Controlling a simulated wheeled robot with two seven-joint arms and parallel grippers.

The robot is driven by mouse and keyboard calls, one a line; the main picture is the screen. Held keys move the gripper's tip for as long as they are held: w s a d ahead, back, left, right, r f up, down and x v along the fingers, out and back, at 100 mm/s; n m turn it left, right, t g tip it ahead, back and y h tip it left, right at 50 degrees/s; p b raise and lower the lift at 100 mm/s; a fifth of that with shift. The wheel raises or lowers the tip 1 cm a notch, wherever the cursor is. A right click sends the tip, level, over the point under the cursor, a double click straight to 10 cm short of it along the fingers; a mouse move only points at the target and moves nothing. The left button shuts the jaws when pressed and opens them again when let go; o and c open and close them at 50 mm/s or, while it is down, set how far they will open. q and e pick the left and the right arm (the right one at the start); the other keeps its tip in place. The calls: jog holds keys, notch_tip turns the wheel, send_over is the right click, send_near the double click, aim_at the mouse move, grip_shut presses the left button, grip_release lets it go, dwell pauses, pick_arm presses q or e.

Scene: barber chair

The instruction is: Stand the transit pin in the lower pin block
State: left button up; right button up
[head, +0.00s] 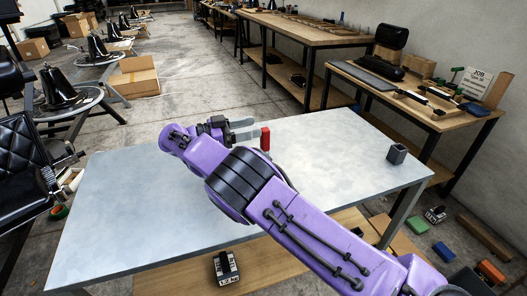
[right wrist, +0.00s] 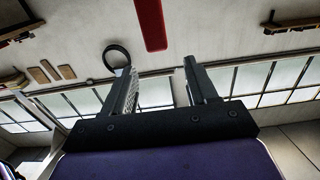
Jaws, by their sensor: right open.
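A small dark grey block with an open top (head: 396,153), which looks like the lower pin block, stands upright near the right edge of the metal table. My right gripper (head: 254,128) is over the far middle of the table, well left of the block, with its fingers apart. A red strip (head: 265,138) shows by its fingertips; it also shows in the right wrist view (right wrist: 150,24), beyond the fingers. A dark ring (right wrist: 117,55) shows there near the left finger. I cannot tell whether ring and strip belong to the transit pin; no pin shaft shows. My left gripper is out of view.
The pale metal table (head: 120,220) is otherwise bare, with free room around the block. A lower wooden shelf (head: 190,278) shows beneath it. A wooden bench (head: 455,118) with tools stands behind right. Colored blocks and other items lie on the floor at right.

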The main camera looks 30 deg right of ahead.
aim_at(261, 140)
jog(key=f, duration=0.4)
jog(key=shift+a+f, duration=0.25)
jog(key=shift+f, duration=0.05)
jog(key=shift+d+f, duration=0.2)
jog(key=shift+d, duration=0.1)
jog(key=p+x, duration=0.1)
jog(key=x, duration=0.6)
grip_shut()
